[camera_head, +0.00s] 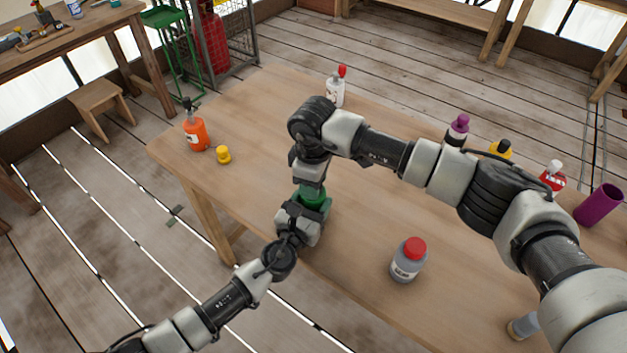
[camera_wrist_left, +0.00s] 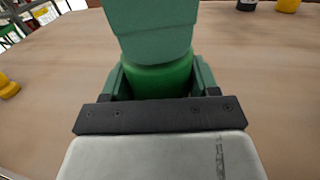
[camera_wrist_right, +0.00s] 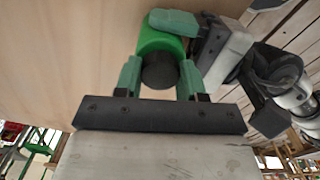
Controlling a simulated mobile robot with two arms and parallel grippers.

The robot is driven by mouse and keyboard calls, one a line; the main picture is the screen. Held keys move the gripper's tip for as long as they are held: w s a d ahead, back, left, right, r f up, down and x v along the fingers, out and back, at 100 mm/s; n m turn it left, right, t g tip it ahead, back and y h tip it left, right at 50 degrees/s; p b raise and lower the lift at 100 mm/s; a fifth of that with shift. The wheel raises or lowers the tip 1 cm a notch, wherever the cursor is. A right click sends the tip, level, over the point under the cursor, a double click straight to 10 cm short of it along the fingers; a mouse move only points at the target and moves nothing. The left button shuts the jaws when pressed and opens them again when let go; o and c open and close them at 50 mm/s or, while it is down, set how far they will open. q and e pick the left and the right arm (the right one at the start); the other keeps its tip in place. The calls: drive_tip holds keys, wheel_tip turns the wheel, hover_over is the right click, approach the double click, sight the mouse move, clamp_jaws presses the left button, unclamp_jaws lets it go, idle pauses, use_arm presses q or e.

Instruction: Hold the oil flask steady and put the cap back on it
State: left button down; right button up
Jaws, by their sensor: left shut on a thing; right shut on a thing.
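The green oil flask (camera_head: 314,195) stands near the table's front edge, partly hidden by my arms. My left gripper (camera_head: 304,208) is shut on its body; the green flask side (camera_wrist_left: 158,80) shows between the fingers in the left wrist view. My right gripper (camera_head: 309,178) is directly above, pointing down. In the right wrist view it is shut on the dark cap (camera_wrist_right: 160,72), which lines up over the green flask (camera_wrist_right: 158,38). I cannot tell whether the cap touches the flask or is seated on it. A right finger hides the flask's top in the left wrist view.
On the wooden table (camera_head: 270,110), a grey bottle with a red cap (camera_head: 408,262) stands right of the flask. An orange bottle (camera_head: 196,133) and a yellow object (camera_head: 223,155) are at the left. Several bottles and a purple cup (camera_head: 598,205) line the far right side.

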drive_tip(key=o, duration=0.9)
drive_tip(key=shift+r, duration=2.25)
drive_tip(key=shift+c, duration=0.5)
